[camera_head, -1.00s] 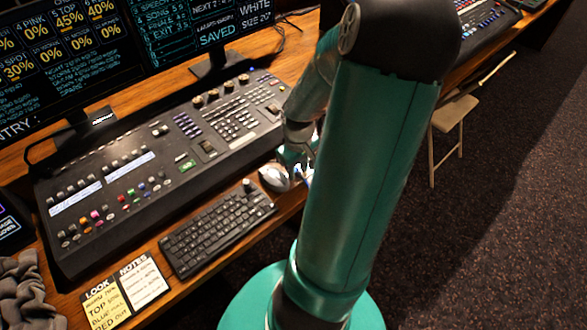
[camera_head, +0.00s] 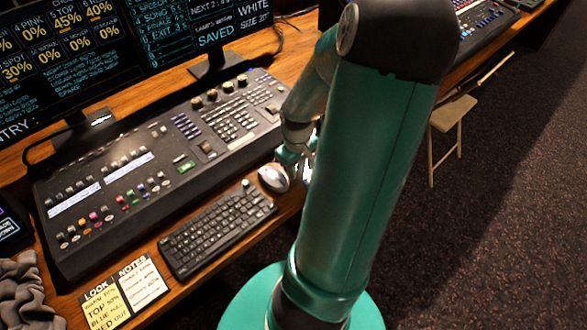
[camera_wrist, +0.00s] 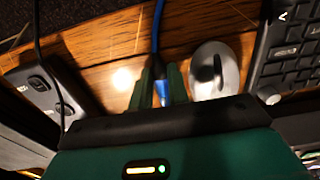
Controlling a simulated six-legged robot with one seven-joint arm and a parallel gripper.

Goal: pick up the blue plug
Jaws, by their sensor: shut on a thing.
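The blue plug (camera_wrist: 162,91) is between the two dark green fingers of my gripper (camera_wrist: 159,76) in the wrist view. The fingers are shut on it. A blue cable (camera_wrist: 158,30) runs from it across the wooden desk towards the top of the picture. In the head view my gripper (camera_head: 302,164) is just right of the mouse, partly hidden by my arm. I cannot make out the plug there. The wrist view does not show clearly whether the plug touches the desk.
A silver mouse (camera_wrist: 214,70) lies close beside my gripper, with a black keyboard (camera_wrist: 288,45) beyond it. A dark box with a cable (camera_wrist: 45,88) lies on the other side.

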